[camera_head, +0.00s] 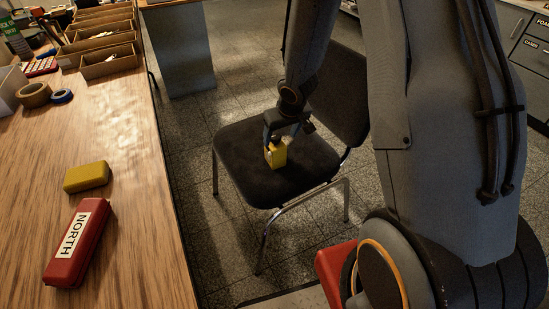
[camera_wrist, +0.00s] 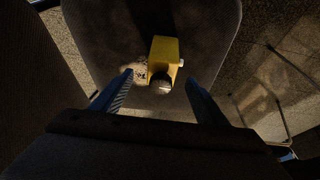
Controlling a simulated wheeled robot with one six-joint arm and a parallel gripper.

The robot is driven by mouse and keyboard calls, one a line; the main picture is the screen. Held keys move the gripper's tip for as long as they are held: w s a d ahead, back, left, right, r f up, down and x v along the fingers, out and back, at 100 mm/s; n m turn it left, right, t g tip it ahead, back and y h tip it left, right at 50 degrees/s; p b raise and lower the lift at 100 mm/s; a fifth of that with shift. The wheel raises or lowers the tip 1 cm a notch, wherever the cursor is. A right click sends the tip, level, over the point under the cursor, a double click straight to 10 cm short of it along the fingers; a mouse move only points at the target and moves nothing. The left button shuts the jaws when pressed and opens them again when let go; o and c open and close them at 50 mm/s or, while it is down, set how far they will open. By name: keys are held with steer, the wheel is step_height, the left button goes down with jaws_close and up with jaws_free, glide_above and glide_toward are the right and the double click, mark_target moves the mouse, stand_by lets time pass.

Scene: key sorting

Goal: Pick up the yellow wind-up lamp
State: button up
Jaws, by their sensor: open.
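The yellow wind-up lamp (camera_head: 277,155) stands on the black seat of a chair (camera_head: 245,165). In the wrist view the lamp (camera_wrist: 163,57) is a yellow block with a round lens at its near end and a small pale knob on its right side. My gripper (camera_head: 279,140) is over the seat at the lamp. In the wrist view its two blue fingers (camera_wrist: 160,82) are apart, one to the left and one to the right of the lamp's near end. The jaws are open and I see no finger touching the lamp.
A small light-coloured patterned thing (camera_wrist: 136,72) lies left of the lamp on the seat. A wooden table (camera_head: 130,190) at left holds a yellow case (camera_head: 87,177), a red case marked NORTH (camera_head: 77,243), tape rolls (camera_head: 34,95) and wooden trays (camera_head: 108,61). The chair's backrest (camera_head: 345,95) rises behind the arm.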

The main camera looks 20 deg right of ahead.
mark_target(278, 139)
steer(key=x, duration=0.1)
steer(key=b+x, duration=0.1)
steer(key=x, duration=0.1)
steer(key=shift+w+a, duration=0.1)
steer(key=shift+a, duration=0.15)
steer(key=shift+s+b+x, duration=0.15)
steer(key=shift+b+x, duration=0.9)
steer(key=shift+x, duration=0.7)
steer(key=shift+s+b+x, duration=0.1)
steer(key=shift+b+x, duration=0.9)
steer(key=shift+x, duration=0.7)
steer(key=shift+c, duration=0.4)
